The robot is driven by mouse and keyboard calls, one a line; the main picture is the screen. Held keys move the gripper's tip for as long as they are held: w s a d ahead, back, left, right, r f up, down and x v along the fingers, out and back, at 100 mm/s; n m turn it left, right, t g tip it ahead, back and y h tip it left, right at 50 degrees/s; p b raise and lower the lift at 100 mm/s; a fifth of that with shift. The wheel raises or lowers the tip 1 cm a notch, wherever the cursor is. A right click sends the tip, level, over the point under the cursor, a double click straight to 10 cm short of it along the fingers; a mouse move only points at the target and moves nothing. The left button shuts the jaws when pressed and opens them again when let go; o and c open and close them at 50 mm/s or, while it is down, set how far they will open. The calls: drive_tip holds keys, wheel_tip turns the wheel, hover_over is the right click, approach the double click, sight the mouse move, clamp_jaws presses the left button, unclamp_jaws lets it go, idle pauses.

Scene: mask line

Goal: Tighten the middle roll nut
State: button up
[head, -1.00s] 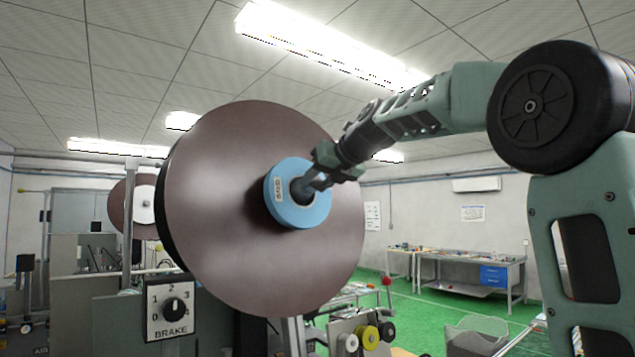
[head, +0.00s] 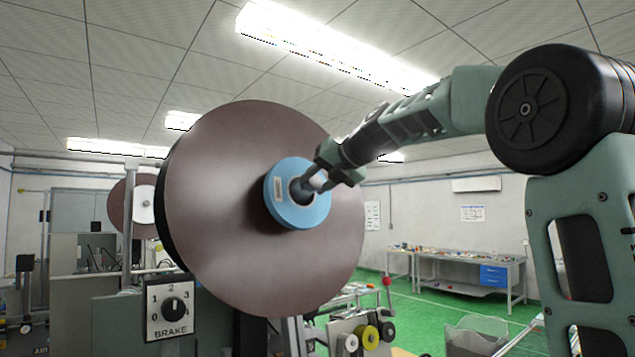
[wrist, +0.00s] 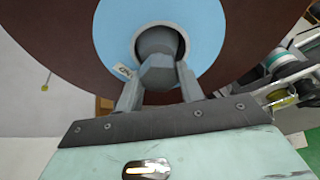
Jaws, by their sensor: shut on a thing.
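The middle roll nut (head: 303,190) is a dark grey knob at the centre of a light blue ring (head: 318,212), on the face of a large brown disc (head: 220,220). In the wrist view the nut (wrist: 158,73) shows a faceted, hex-like end inside the blue ring (wrist: 205,35). My gripper (head: 318,180) reaches in from the upper right. Its two fingers (wrist: 159,88) lie on either side of the nut and are shut on it. The far side of the nut is hidden in the ring's hole.
A brake dial (head: 171,308) marked 0 to 4 stands below left of the disc. A smaller disc with a white hub (head: 146,205) is behind left. Small rollers (head: 369,337) are below right. A workbench (head: 465,265) stands far back on green floor.

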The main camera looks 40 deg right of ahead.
drive_tip(key=shift+f, duration=0.15)
drive_tip(key=o, duration=1)
drive_tip(key=shift+s, duration=0.1)
drive_tip(key=b+v, duration=0.5)
drive_tip(key=v, duration=1.2)
drive_tip(key=shift+s+d, duration=0.1)
